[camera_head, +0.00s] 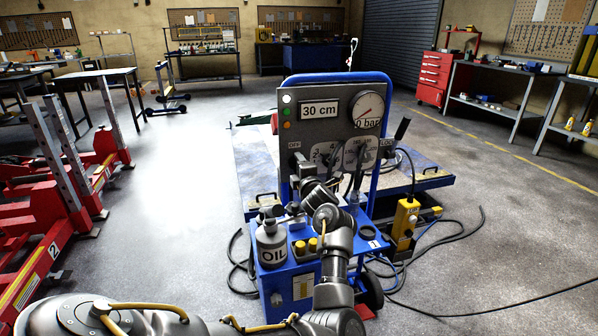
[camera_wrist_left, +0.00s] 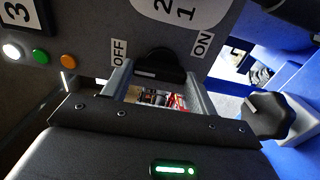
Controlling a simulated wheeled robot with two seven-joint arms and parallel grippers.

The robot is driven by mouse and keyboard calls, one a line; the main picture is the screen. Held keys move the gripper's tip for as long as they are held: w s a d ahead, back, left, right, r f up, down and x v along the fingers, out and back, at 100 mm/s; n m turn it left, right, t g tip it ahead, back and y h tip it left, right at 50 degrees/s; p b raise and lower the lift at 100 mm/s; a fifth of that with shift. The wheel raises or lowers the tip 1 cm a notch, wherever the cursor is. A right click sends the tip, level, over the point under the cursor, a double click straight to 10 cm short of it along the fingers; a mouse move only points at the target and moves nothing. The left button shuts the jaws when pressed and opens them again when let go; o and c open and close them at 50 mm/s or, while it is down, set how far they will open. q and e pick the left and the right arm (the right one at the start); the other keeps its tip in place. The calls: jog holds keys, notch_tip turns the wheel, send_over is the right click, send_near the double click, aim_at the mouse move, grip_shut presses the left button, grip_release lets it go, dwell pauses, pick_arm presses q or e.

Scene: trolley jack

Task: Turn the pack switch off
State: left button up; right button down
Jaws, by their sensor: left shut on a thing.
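The pack switch (camera_wrist_left: 160,63) is a black knob on the grey panel, between an OFF label (camera_wrist_left: 118,51) and an ON label (camera_wrist_left: 202,43) in the left wrist view. My left gripper (camera_wrist_left: 157,80) is shut on it, with one finger on the OFF side and one on the ON side. I cannot tell which way the switch is set. In the head view my left gripper (camera_head: 304,170) is at the left of the panel (camera_head: 335,130), below the OFF label, and hides the switch. The white lamp (camera_head: 286,99) is lit. My right gripper is not in view.
The panel stands on a blue cart (camera_head: 295,290) carrying an OIL bottle (camera_head: 271,244). A black star knob (camera_wrist_left: 268,115) is close to the right finger. A yellow pendant (camera_head: 404,221) hangs at the right, with cables on the floor. Red lift parts (camera_head: 50,215) stand at the left.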

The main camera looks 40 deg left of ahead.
pick_arm(q)
jog(key=shift+r, duration=0.1)
dwell(0.3)
jog(key=o, duration=1)
